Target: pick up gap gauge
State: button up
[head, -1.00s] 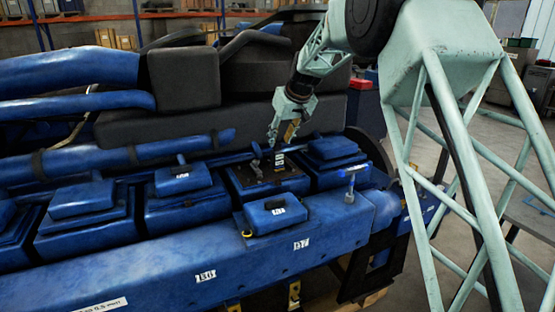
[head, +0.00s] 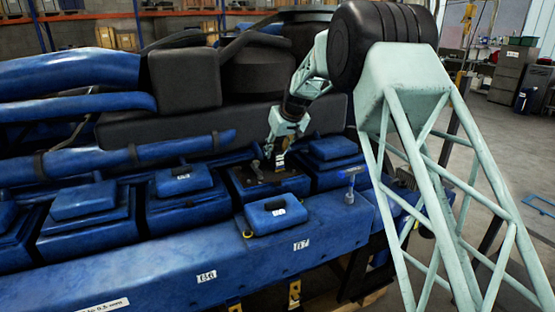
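My gripper (head: 279,159) is small in the head view and points down at the dark top of the uncovered cylinder head (head: 260,180). A small pale and yellowish patch shows at its fingertips. I cannot tell whether it is part of the gripper, the head or a held thing, nor whether the fingers are open or shut. I cannot single out the gap gauge for certain. A blue T-handled tool (head: 350,184) stands upright on the engine ledge to the right, apart from my gripper. A small yellowish item (head: 247,234) lies at the ledge beside a loose blue cover.
The loose blue cover (head: 275,216) with a white label lies on the ledge in front of the uncovered head. Closed blue covers (head: 182,179) stand on the neighbouring heads. Blue pipes and black ducts (head: 185,80) rise behind. Open floor lies to the right.

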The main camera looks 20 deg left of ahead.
aim_at(274, 156)
jog(key=shift+w+a+f, duration=0.1)
jog(key=shift+f, duration=0.1)
jog(key=shift+f, duration=0.15)
dwell(0.3)
jog(key=shift+p+x, duration=0.8)
jog(key=shift+x, duration=1.7)
jog(key=shift+w, duration=0.15)
jog(key=c, duration=0.9)
jog(key=shift+r, duration=0.25)
jog(key=shift+c, duration=0.5)
notch_tip(274, 156, up, 28)
jog(key=b, duration=0.1)
jog(key=shift+f, duration=0.1)
